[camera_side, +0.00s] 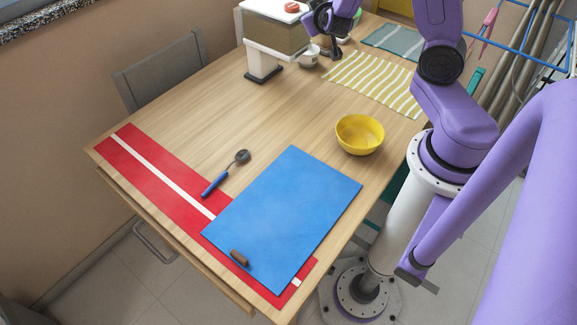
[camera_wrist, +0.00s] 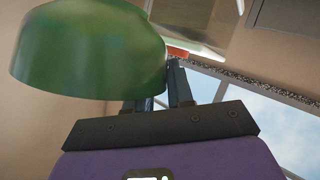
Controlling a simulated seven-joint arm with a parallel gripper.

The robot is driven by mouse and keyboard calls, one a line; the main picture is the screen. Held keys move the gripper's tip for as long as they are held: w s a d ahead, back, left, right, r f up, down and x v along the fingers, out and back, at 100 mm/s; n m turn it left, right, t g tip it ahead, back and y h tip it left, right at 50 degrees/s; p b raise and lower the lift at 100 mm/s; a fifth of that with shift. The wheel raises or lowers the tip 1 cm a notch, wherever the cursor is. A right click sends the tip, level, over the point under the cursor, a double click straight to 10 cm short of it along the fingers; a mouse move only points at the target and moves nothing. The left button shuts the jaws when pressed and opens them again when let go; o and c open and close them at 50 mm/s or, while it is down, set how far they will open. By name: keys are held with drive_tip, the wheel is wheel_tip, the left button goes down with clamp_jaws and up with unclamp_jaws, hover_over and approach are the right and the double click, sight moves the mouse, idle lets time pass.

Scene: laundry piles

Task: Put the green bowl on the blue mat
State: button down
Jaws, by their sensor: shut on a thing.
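The green bowl (camera_wrist: 88,50) fills the upper left of the wrist view. My gripper (camera_wrist: 170,78) is shut on its rim, at the bowl's right side. In the side view my gripper (camera_side: 336,50) is at the far end of the table, near the white-topped stand, and the bowl is mostly hidden there, so its height above the table is hard to tell. The blue mat (camera_side: 290,205) lies flat at the near end of the table, partly over a red runner. A small brown object (camera_side: 240,257) lies on the mat's near-left edge.
A yellow bowl (camera_side: 360,134) stands just beyond the mat's far right corner. A blue-handled ladle (camera_side: 225,175) lies left of the mat on the table and red runner (camera_side: 150,165). A striped cloth (camera_side: 372,82), white cup (camera_side: 309,56) and stand (camera_side: 263,62) are at the far end.

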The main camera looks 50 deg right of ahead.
wheel_tip(320, 180, up, 8)
drive_tip(key=shift+f, duration=0.2)
drive_tip(key=w+a+r+n+t+y, duration=0.2)
drive_tip(key=a+r+n+y, duration=0.2)
drive_tip(key=a+n+y, duration=0.3)
drive_tip(key=w+a+r+n+t+y, duration=0.1)
drive_tip(key=w+a+r+n+y, duration=0.1)
drive_tip(key=a+r+n+y, duration=0.5)
drive_tip(key=n+g+y, duration=0.9)
drive_tip(key=n+g, duration=0.4)
drive_tip(key=g, duration=0.2)
hover_over(305, 199)
wheel_tip(305, 199, down, 30)
drive_tip(key=shift+t, duration=0.3)
drive_tip(key=shift+f, duration=6.7)
